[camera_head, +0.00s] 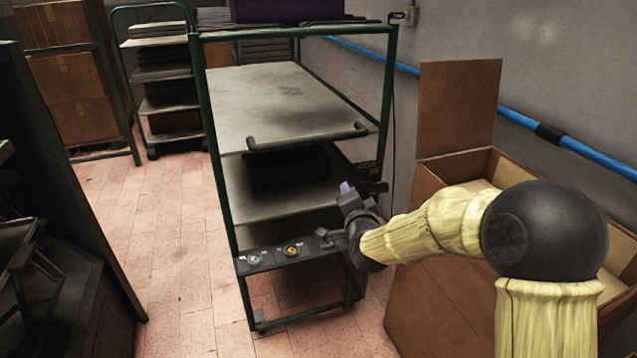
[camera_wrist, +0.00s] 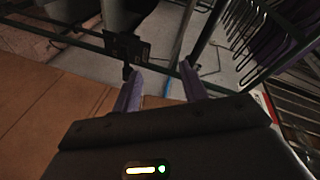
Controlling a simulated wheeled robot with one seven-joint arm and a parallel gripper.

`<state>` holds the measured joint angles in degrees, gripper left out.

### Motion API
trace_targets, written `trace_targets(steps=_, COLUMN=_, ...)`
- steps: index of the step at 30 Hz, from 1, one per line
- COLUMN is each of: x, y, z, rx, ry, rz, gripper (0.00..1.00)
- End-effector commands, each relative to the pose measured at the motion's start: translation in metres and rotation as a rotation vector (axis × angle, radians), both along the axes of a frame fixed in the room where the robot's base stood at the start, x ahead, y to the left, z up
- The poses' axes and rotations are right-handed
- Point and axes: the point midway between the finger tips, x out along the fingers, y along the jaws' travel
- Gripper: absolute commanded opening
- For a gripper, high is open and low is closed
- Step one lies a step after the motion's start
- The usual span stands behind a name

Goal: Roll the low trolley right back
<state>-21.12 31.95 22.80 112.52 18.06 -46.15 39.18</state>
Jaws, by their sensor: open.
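I cannot tell for sure which piece is the low trolley. The likeliest is the green-framed unit in the middle of the head view, with grey shelves (camera_head: 275,100), a dark handle bar (camera_head: 308,137) across the near edge of one shelf and a low panel with round knobs (camera_head: 290,254). My gripper (camera_head: 347,190) is at the unit's right front side, below the handle bar; contact cannot be told. In the wrist view my gripper (camera_wrist: 161,84) has its two purple fingers apart, with nothing visible between them. A thin green bar (camera_wrist: 85,45) and a dark bracket (camera_wrist: 127,48) lie beyond the fingertips.
An open cardboard box (camera_head: 430,285) stands close on the right, under my arm. A dark machine (camera_head: 60,230) stands at the left. A rack of dark trays (camera_head: 165,75) and a shelf of cartons (camera_head: 75,90) stand behind. Tiled floor (camera_head: 165,230) is clear left of the unit.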

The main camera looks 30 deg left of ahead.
Motion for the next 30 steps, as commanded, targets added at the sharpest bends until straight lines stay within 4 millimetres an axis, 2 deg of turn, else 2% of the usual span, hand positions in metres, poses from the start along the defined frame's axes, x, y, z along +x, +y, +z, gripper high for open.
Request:
trace_targets(steps=1, x=-0.001, y=-0.030, z=-0.007, rx=-0.112, ry=0.022, rz=0.008, gripper=0.43)
trace_targets(steps=5, x=-0.016, y=-0.107, z=-0.033, rx=-0.393, ry=0.117, rz=0.046, gripper=0.43)
trace_targets(steps=8, x=-0.040, y=-0.170, z=-0.053, rx=-0.587, ry=0.218, rz=0.079, gripper=0.43)
trace_targets(steps=9, x=-0.053, y=-0.195, z=-0.060, rx=-0.657, ry=0.264, rz=0.095, gripper=0.43)
trace_targets(steps=11, x=-0.077, y=-0.233, z=-0.071, rx=-0.755, ry=0.342, rz=0.122, gripper=0.43)
trace_targets(steps=12, x=-0.094, y=-0.258, z=-0.078, rx=-0.814, ry=0.397, rz=0.143, gripper=0.43)
trace_targets(steps=16, x=-0.161, y=-0.326, z=-0.095, rx=-0.957, ry=0.581, rz=0.224, gripper=0.43)
trace_targets(steps=19, x=-0.205, y=-0.358, z=-0.102, rx=-1.011, ry=0.695, rz=0.286, gripper=0.43)
trace_targets(steps=22, x=-0.232, y=-0.373, z=-0.106, rx=-1.034, ry=0.760, rz=0.327, gripper=0.43)
trace_targets(steps=25, x=-0.241, y=-0.377, z=-0.107, rx=-1.041, ry=0.782, rz=0.346, gripper=0.43)
trace_targets(steps=30, x=-0.240, y=-0.377, z=-0.107, rx=-1.041, ry=0.781, rz=0.346, gripper=0.43)
